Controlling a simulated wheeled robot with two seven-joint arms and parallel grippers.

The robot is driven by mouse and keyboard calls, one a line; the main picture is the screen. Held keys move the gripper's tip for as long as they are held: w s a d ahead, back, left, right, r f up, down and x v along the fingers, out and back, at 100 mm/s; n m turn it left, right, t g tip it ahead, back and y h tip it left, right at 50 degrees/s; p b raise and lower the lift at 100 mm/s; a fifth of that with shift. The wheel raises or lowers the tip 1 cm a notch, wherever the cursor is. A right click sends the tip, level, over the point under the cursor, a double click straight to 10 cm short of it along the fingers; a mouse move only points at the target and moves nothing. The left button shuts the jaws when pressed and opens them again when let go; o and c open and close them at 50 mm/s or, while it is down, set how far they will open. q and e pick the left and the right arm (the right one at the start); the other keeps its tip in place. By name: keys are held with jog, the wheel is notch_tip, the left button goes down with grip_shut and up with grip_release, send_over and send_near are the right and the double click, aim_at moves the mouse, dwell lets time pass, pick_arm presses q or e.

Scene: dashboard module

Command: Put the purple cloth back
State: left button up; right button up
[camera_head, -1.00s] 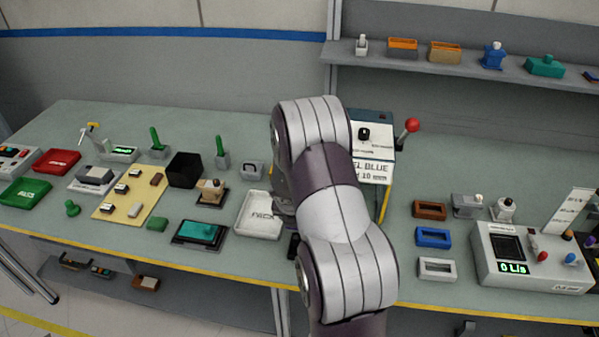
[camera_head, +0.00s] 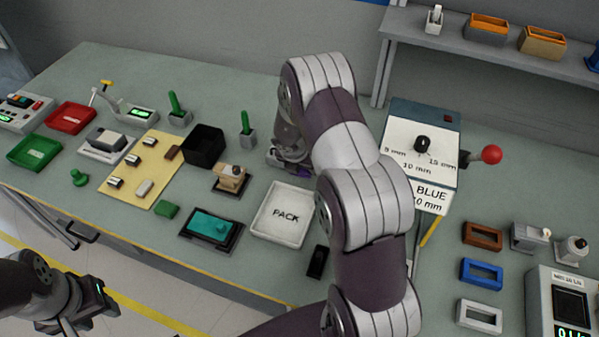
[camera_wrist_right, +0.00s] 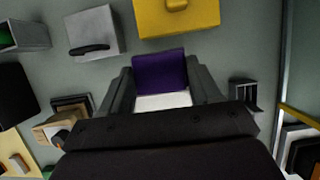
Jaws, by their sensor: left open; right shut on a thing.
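The purple cloth (camera_wrist_right: 159,73) is between the two fingers of my right gripper (camera_wrist_right: 160,88) in the right wrist view. The gripper is shut on it. A white surface shows just below the cloth, and I cannot tell what it is. In the head view my right gripper (camera_head: 287,160) is mostly hidden by its own arm, and only a small purple patch (camera_head: 302,171) shows beside it, behind the white PACK tray (camera_head: 284,215). My left gripper (camera_head: 88,312) is open and empty at the lower left, in front of the table edge.
In the wrist view a yellow block (camera_wrist_right: 177,16) and a grey block with a black handle (camera_wrist_right: 95,33) lie beyond the cloth. Green-handled tools in holders (camera_head: 247,134) and a black box (camera_head: 204,145) stand left of my right gripper. A control box with a red-knobbed lever (camera_head: 423,140) stands right.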

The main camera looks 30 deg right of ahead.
aim_at(296, 183)
jog(key=shift+w+a+f+b, duration=0.1)
jog(key=shift+w+a+f, duration=0.1)
jog(key=shift+f, duration=0.7)
jog(key=shift+w+a+f+b, duration=0.1)
jog(key=shift+w+f, duration=0.15)
jog(key=shift+f, duration=0.65)
jog(key=shift+w+a+f+b, duration=0.1)
jog(key=shift+w+f, duration=0.1)
jog(key=shift+f, duration=0.7)
jog(key=o, duration=1)
jog(key=shift+r, duration=0.1)
